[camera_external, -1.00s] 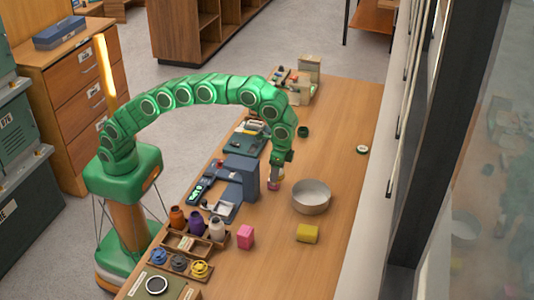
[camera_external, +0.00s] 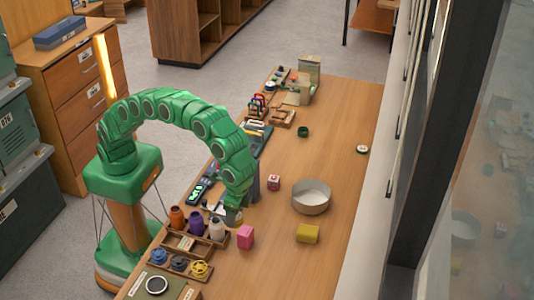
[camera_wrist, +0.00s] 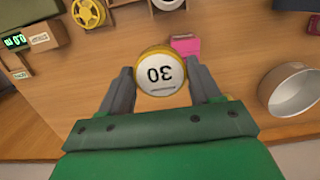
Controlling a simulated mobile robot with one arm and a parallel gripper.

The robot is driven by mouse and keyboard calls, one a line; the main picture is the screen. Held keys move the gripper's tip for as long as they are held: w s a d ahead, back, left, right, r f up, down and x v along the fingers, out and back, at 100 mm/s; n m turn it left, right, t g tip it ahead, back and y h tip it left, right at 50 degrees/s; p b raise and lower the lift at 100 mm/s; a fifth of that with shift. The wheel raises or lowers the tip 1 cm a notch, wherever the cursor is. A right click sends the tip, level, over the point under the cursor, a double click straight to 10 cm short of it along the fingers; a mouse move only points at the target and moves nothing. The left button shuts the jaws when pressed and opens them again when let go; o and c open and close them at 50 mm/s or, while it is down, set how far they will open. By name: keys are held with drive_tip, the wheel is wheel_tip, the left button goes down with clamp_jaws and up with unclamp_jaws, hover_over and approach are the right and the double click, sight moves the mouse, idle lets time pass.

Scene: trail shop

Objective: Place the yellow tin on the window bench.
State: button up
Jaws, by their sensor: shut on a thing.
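The yellow tin (camera_wrist: 160,75) is round, with a yellow rim and a white top marked 30, upside down in the wrist view. My gripper (camera_wrist: 160,88) has a finger on each side of the tin and is shut on it. In the external view my gripper (camera_external: 232,212) is low at the left edge of the wooden bench (camera_external: 340,160) along the window, just right of the bottles. The tin is mostly hidden there by the gripper, and I cannot tell if it touches anything below.
Bottles (camera_external: 196,223) and spools (camera_external: 199,268) line the left edge. Bench around the green ring (camera_external: 303,132) is clear.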

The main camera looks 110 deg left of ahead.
drive_tip(key=s+d, duration=0.3)
drive_tip(key=d, duration=0.2)
drive_tip(key=shift+w+a+f, duration=0.1)
drive_tip(key=shift+w+f, duration=0.05)
drive_tip(key=shift+f, duration=3.6)
drive_tip(key=shift+w+a+f, duration=0.1)
drive_tip(key=shift+w+f, duration=0.05)
drive_tip(key=shift+f, duration=3.6)
drive_tip(key=o, duration=1.1)
drive_tip(key=shift+f, duration=0.1)
drive_tip(key=shift+o, duration=0.2)
wheel_tip(320, 180, up, 11)
drive_tip(key=w, duration=0.1)
drive_tip(key=shift+w+f, duration=0.2)
drive_tip(key=shift+o, duration=0.5)
drive_tip(key=shift+r, duration=0.8)
